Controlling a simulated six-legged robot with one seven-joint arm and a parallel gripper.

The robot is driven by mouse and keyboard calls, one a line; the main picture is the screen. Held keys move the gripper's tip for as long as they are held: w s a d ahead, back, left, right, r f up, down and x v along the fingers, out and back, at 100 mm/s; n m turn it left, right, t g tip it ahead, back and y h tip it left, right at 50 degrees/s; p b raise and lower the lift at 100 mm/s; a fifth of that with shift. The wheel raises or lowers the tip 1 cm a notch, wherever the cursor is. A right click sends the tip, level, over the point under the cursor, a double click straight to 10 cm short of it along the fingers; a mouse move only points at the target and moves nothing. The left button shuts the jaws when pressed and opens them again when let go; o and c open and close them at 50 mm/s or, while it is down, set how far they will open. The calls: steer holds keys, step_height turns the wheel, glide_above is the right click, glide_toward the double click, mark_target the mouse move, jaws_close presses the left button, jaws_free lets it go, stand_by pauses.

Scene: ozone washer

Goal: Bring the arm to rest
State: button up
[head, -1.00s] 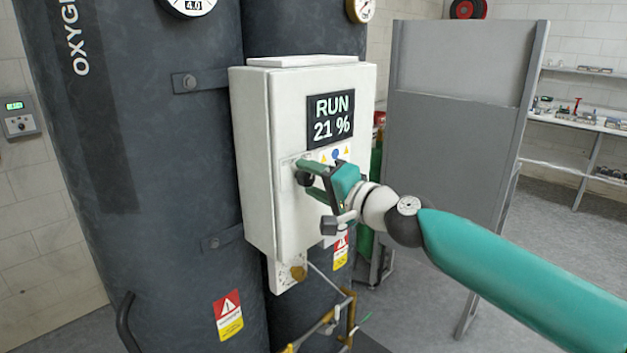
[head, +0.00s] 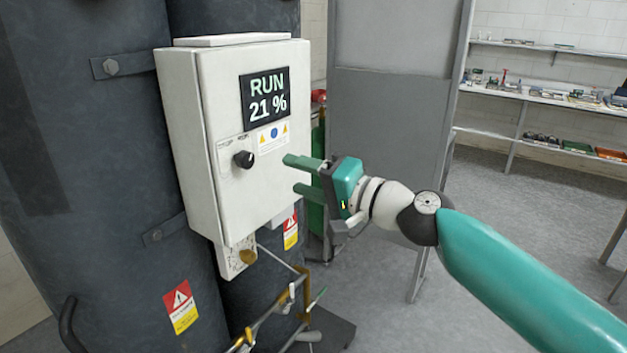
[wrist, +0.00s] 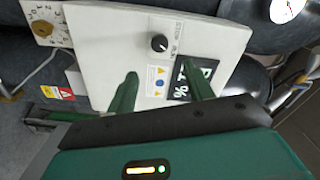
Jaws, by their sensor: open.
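My gripper (head: 296,175) is open and empty in the head view, to the right of the black knob (head: 243,159) on the white control box (head: 205,130). A gap shows between its green fingers and the knob. The box's display (head: 265,97) reads "RUN 21 %". In the wrist view the two green fingers of my gripper (wrist: 160,92) are spread apart, and the knob (wrist: 159,43) shows beyond them on the box face (wrist: 110,50). My teal arm reaches in from the lower right of the head view.
Large dark tanks (head: 90,160) stand behind and left of the box. A grey panel (head: 390,120) stands behind my gripper. Pipes and valves (head: 270,320) are low in front of the tanks. Shelves (head: 560,97) line the right wall, with open floor (head: 490,230) before them.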

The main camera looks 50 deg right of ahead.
steer(key=shift+s, duration=1)
steer(key=w+a+f+n+g+y, duration=0.1)
steer(key=w+a+f+n+g, duration=0.15)
steer(key=a, duration=0.35)
steer(key=w+a+f+n+g, duration=0.1)
steer(key=a+n+g, duration=0.15)
steer(key=a, duration=0.35)
steer(key=w+a+f+n+g+y, duration=0.1)
steer(key=a+f+n, duration=0.15)
steer(key=a, duration=0.35)
steer(key=s+a+f+n+g+h, duration=0.1)
steer(key=a+f+n+g+h, duration=0.1)
steer(key=a+f+n+g, duration=0.4)
steer(key=a+f, duration=0.3)
steer(key=f, duration=0.3)
steer(key=shift+a+f+h, duration=0.15)
steer(key=shift+h, duration=0.15)
